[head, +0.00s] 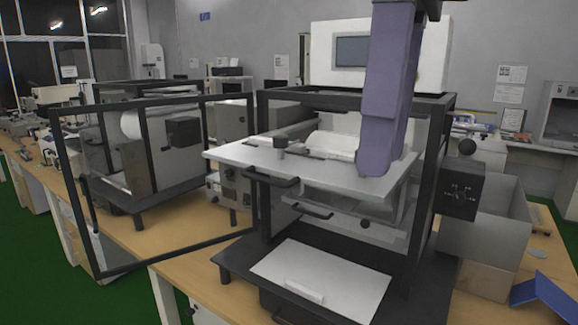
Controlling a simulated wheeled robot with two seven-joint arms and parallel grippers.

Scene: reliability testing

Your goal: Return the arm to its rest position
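My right arm, a purple-grey link (388,95), stands nearly upright right of the middle in the head view. Its rounded lower end is in front of the machine's right side, by the edge of a light grey shelf plate (320,170). I cannot tell whether it touches the plate. A dark part at the top edge, apparently my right gripper (430,9), is cut off by the picture's edge. Its fingertips cannot be made out, and no held object shows. My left arm and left gripper are not in view.
The black-framed testing machine (262,190) stands on a wooden bench, its framed door (72,190) swung open to the left. A black control box (460,190) and a grey open box (485,235) are at right. A second machine (150,150) is behind the door.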

